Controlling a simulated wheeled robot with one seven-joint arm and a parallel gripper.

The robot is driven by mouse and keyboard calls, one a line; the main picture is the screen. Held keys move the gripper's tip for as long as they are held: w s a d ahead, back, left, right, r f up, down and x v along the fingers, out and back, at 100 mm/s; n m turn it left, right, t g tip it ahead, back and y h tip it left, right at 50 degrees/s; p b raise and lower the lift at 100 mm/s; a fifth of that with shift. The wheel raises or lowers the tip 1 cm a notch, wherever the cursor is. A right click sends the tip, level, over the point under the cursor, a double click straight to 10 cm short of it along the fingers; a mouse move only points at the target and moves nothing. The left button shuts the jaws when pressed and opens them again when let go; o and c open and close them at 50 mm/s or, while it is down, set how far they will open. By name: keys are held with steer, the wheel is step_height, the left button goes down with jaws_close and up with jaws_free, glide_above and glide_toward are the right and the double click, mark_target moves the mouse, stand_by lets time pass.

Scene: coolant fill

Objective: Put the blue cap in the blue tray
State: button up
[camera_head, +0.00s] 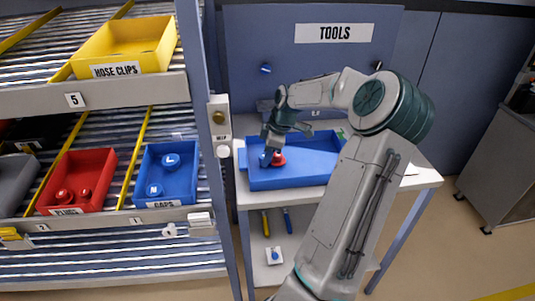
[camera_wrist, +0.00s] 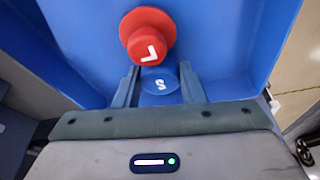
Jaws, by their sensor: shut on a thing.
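My gripper (camera_wrist: 158,90) is inside the large blue tray (camera_head: 310,178) on the workbench. In the wrist view, its two fingers are shut on a blue cap (camera_wrist: 160,84) marked with a white letter. The blue cap also shows small in the head view (camera_head: 264,160), beside the fingers. A red cap (camera_wrist: 146,36) with a white letter is in the tray (camera_wrist: 215,30), just beyond the blue cap; it also shows in the head view (camera_head: 278,159). I cannot tell whether the blue cap touches the tray floor.
On the left rack are a blue bin of blue caps (camera_head: 180,190), a red bin (camera_head: 97,160) with red caps and a yellow hose-clip bin (camera_head: 125,45). A rack post (camera_head: 208,130) stands between rack and bench. A tool panel (camera_head: 260,40) rises behind the tray.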

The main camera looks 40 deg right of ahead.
steer(key=o, duration=1)
steer(key=shift+c, duration=0.2)
steer(key=v, duration=1.2)
steer(key=shift+r, duration=0.2)
